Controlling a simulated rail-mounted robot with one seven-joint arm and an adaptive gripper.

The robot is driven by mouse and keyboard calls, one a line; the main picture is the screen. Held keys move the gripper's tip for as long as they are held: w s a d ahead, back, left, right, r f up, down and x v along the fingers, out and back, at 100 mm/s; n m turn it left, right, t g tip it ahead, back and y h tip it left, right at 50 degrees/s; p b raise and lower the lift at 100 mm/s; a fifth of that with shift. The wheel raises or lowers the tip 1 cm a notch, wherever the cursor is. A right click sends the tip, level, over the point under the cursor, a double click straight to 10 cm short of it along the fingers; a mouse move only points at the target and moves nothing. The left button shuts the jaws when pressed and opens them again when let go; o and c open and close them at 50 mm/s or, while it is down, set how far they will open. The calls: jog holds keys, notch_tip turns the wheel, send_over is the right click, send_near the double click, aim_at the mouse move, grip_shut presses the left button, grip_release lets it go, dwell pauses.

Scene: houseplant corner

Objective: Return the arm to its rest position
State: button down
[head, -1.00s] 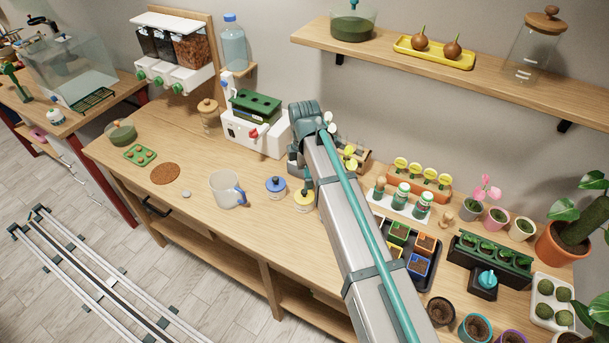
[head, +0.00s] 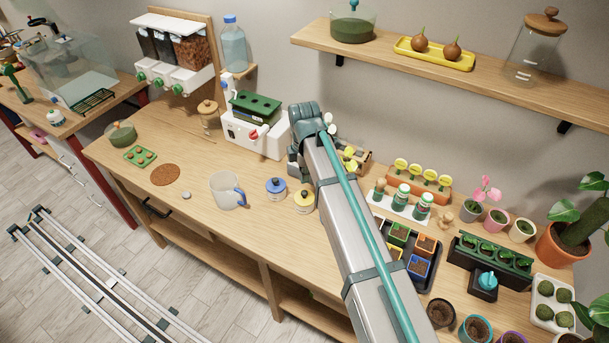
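My arm (head: 355,240) reaches up from the bottom of the head view over the right half of the wooden bench (head: 245,220). Its far end is a dark teal-grey joint (head: 304,122) beside the white machine with the green tray. My gripper's fingers are not seen; they are hidden behind the arm or folded out of sight. Nothing held can be made out.
Near the arm stand the white machine (head: 250,133), a yellow-lidded jar (head: 304,203), a blue-lidded jar (head: 276,190) and a clear jug (head: 226,191). A tray of seedling pots (head: 428,268) is right of the arm. A shelf (head: 490,75) hangs above. The bench front is clear.

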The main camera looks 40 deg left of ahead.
aim_at(305, 192)
jog(key=shift+f+b, duration=1.15)
jog(key=shift+f, duration=1.35)
jog(key=shift+f, duration=0.25)
jog(key=shift+r, duration=0.2)
dwell(0.4)
jog(key=shift+r+p, duration=1.8)
jog(key=shift+r, duration=1.6)
jog(key=shift+a+f, duration=0.15)
jog(key=shift+f, duration=0.05)
